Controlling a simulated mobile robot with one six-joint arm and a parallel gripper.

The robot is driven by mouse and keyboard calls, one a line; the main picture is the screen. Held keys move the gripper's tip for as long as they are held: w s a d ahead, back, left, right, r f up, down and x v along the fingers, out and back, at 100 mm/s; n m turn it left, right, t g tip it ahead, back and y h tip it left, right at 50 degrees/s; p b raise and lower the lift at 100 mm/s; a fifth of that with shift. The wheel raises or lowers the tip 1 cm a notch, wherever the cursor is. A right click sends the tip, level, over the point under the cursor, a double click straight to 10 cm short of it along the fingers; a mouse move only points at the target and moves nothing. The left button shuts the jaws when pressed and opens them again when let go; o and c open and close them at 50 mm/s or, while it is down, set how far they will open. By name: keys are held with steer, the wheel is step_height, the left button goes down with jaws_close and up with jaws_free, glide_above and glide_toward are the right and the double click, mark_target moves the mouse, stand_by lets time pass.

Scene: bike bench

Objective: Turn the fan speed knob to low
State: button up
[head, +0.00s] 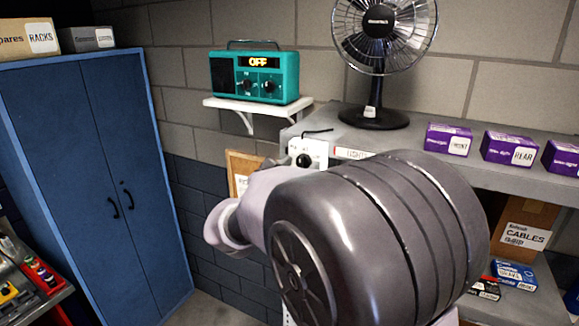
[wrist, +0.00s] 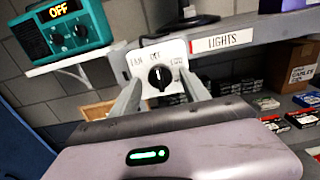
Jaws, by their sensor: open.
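The fan speed knob (wrist: 160,77) is a round black dial on a white plate (wrist: 146,57) at the shelf's front edge. Small print surrounds it, partly too blurred to read; its pale mark points about straight up. The knob also shows small in the head view (head: 304,160). My gripper (wrist: 161,82) is open, with one finger on each side of the knob in the wrist view; I cannot tell whether they touch it. In the head view my arm hides the gripper. The desk fan (head: 380,38) stands on the shelf behind.
A teal radio-like box (head: 254,76) reading OFF sits on a small white wall shelf (head: 258,104). A LIGHTS label (wrist: 222,42) is right of the knob plate. Purple boxes (head: 448,139) line the grey shelf (head: 400,138). A blue cabinet (head: 95,190) stands left.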

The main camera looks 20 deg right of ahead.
jaws_close()
